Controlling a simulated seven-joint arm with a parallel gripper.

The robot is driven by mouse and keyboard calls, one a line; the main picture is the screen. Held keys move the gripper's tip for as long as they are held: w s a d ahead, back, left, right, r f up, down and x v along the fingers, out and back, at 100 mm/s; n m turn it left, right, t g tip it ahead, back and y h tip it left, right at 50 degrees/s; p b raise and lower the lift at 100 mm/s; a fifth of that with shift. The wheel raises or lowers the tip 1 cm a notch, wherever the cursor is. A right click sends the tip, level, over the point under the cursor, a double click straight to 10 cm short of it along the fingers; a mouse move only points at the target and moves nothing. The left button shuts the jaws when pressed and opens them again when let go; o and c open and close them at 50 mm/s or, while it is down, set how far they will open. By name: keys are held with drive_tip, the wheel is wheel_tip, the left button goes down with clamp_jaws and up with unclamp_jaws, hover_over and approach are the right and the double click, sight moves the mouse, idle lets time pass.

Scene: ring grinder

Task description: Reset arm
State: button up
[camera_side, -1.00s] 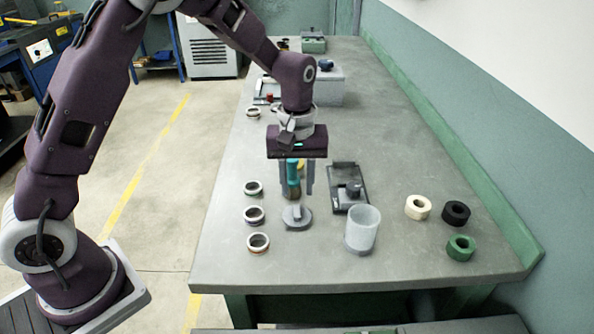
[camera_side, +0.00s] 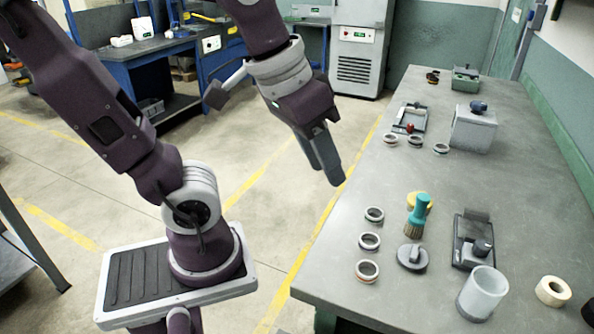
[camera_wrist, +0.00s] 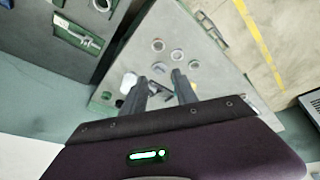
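My gripper (camera_side: 334,178) hangs tilted in the air left of the workbench (camera_side: 340,277) in the side view, with nothing in it. Its two fingers look close together from the side. The wrist view shows them apart with an empty gap (camera_wrist: 160,77), the bench beyond.
Several metal rings (camera_side: 369,241) line the bench's left side. A grey disc with a handle (camera_side: 412,257), a black fixture (camera_side: 474,240), a translucent cup (camera_side: 482,293) and a cream roll (camera_side: 552,291) are near the front. A grey box (camera_side: 473,130) stands farther back. Open floor lies left.

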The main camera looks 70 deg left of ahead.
drive_tip(key=shift+m+t, duration=0.5)
drive_tip(key=shift+m, duration=0.3)
drive_tip(key=s, duration=0.2)
drive_tip(key=s+f, duration=0.1)
drive_tip(key=s, duration=0.1)
drive_tip(key=shift+s+a+f, duration=0.1)
drive_tip(key=shift+a+f, duration=0.1)
